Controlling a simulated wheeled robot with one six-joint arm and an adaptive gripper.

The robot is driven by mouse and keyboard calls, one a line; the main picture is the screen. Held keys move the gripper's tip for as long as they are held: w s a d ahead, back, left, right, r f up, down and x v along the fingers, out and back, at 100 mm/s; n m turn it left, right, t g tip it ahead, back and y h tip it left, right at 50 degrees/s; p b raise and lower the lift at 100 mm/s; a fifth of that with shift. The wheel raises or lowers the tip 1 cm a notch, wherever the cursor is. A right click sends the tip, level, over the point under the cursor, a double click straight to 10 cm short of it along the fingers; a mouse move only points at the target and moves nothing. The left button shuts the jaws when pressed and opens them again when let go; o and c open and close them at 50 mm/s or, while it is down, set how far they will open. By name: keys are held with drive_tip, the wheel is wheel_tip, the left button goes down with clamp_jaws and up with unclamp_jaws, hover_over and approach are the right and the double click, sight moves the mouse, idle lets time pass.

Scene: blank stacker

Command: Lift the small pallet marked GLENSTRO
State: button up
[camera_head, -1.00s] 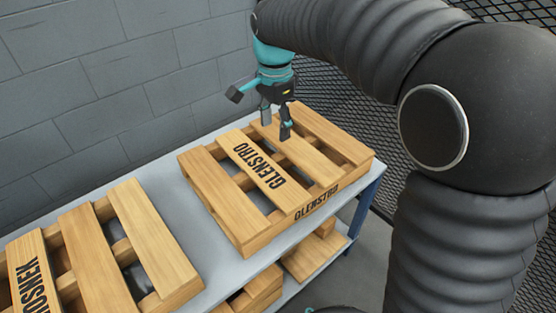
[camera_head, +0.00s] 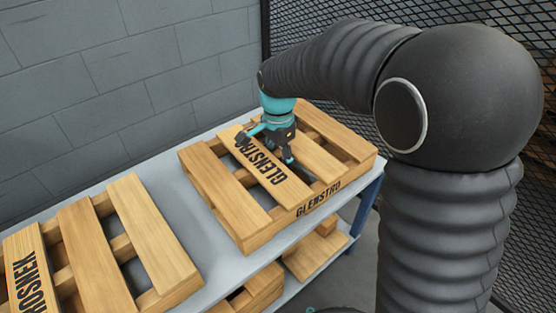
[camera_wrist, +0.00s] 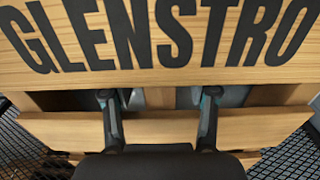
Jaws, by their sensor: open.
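The small wooden pallet marked GLENSTRO (camera_head: 222,197) lies flat on the grey bench's top, with the name on one top slat and on its near right side. My gripper (camera_head: 283,153) is low over the pallet's middle, beside the lettered slat. In the wrist view the lettered slat (camera_wrist: 160,75) fills the top. The two fingers of my gripper (camera_wrist: 158,97) are spread apart, with their tips at the dark gap below that slat and nothing held between them. Whether the fingers touch the wood is unclear.
A second pallet, marked with letters ending OSNEK (camera_head: 85,255), lies on the bench (camera_head: 215,262) at the left. More wooden pallets (camera_head: 315,255) sit on the shelf below. A grey block wall (camera_head: 120,70) stands behind and dark mesh (camera_head: 320,25) stands at the back right.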

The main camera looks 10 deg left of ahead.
clamp_jaws()
drive_tip(key=shift+r, duration=0.15)
idle(0.4)
